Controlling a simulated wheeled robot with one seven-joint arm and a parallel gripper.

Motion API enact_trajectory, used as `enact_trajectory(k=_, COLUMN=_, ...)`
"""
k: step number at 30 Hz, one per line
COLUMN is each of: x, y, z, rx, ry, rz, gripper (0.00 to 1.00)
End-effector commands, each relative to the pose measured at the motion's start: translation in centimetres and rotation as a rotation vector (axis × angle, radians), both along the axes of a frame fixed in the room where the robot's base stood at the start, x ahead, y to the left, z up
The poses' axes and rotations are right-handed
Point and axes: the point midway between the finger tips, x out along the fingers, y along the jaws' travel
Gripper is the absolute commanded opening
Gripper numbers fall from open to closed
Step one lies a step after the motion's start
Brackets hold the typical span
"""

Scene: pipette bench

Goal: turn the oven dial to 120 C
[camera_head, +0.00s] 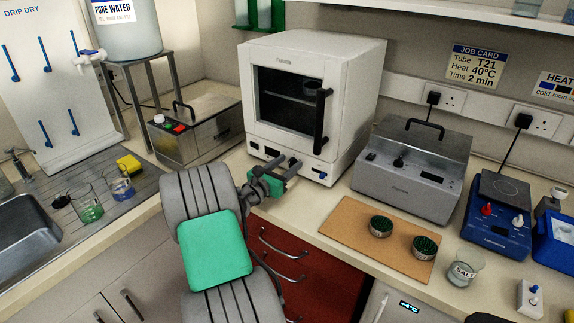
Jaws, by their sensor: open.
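The white oven (345,100) stands on the bench at the back middle, its dark glass door shut. Its lower front panel (262,148) carries small dark displays, and a blue switch (322,174) sits towards the right. My gripper (287,162) is open in front of this panel, fingers pointing at it. The dial is not clearly visible; the fingers cover part of the panel. I cannot tell whether the fingers touch the dial or stand around it. The dial's setting cannot be read.
The oven's vertical black door handle (320,120) juts out above my gripper. A steel water bath (412,170) stands to the right, a steel box (200,125) to the left. A cork mat (345,226) with two dark round racks lies at the front right. Glass beakers (90,208) stand at left.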

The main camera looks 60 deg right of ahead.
Motion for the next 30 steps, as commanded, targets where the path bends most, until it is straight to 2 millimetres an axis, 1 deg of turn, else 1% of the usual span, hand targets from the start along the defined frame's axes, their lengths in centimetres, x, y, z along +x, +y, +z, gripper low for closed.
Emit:
enact_trajectory(k=1, x=0.0, y=0.01, z=0.0, rx=0.0, ry=0.0, rz=0.0, gripper=0.45)
enact_trajectory(k=2, x=-0.01, y=0.02, z=0.0, rx=0.0, ry=0.0, rz=0.0, gripper=0.43)
enact_trajectory(k=15, x=-0.02, y=0.03, z=0.0, rx=0.001, ry=-0.001, rz=-0.001, gripper=0.07)
enact_trajectory(k=18, x=-0.02, y=0.03, z=-0.01, rx=0.001, ry=-0.001, rz=-0.001, gripper=0.0)
enact_trajectory(k=30, x=-0.02, y=0.04, z=-0.03, rx=-0.002, ry=-0.016, rz=0.0, gripper=0.0)
